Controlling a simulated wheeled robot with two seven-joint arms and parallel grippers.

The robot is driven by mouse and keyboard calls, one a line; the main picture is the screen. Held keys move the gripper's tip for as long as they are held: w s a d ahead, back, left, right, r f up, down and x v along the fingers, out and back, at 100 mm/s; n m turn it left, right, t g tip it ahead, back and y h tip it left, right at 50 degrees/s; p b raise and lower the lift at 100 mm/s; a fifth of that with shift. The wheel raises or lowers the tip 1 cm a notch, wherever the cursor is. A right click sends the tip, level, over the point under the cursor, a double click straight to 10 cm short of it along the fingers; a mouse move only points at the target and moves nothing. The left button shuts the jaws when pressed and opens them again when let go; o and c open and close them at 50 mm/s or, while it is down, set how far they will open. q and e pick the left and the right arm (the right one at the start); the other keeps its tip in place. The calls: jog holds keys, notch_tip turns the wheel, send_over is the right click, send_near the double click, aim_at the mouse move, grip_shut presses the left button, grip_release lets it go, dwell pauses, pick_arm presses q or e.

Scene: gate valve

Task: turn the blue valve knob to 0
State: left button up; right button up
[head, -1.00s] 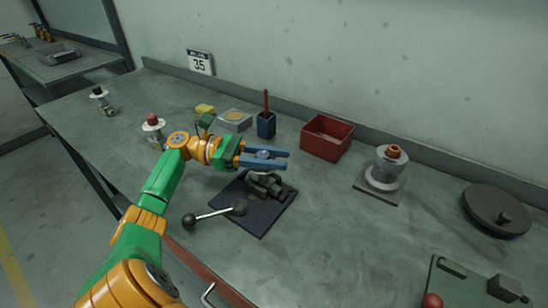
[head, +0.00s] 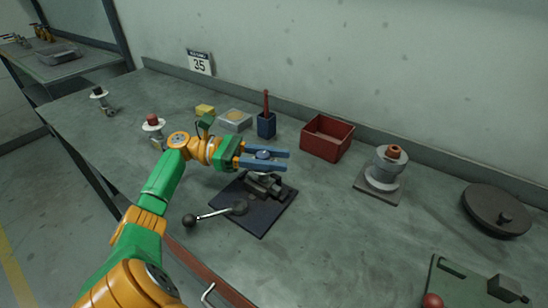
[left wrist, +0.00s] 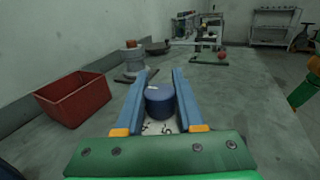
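The blue knob (left wrist: 160,100) is a short round cylinder above a pale dial face (left wrist: 160,127) with dark marks, too small to read. In the head view the knob (head: 263,154) shows between the fingers of my left gripper (head: 274,159), above the dark vise-like fixture (head: 264,185). My left gripper is open around the knob, one finger on each side. In the left wrist view the gripper (left wrist: 160,84) shows narrow gaps beside the knob; contact is hard to judge. The knob's pointer reading cannot be made out. My right gripper is not in view.
A red bin (head: 327,138) and a blue cup (head: 266,125) stand behind the fixture. A lever with a black ball (head: 190,220) sticks out in front. A grey flanged part (head: 385,170) and a dark round lid (head: 497,210) are at right. Bench between them is clear.

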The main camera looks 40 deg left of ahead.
pick_arm(q)
jog(key=o, duration=0.4)
jog(key=shift+w+f, duration=0.15)
jog(key=b+v, duration=0.3)
jog(key=v, duration=0.3)
jog(key=shift+a+f, duration=0.15)
jog(key=shift+a, duration=0.1)
jog(key=shift+s+a, duration=0.25)
jog(key=shift+r, duration=0.2)
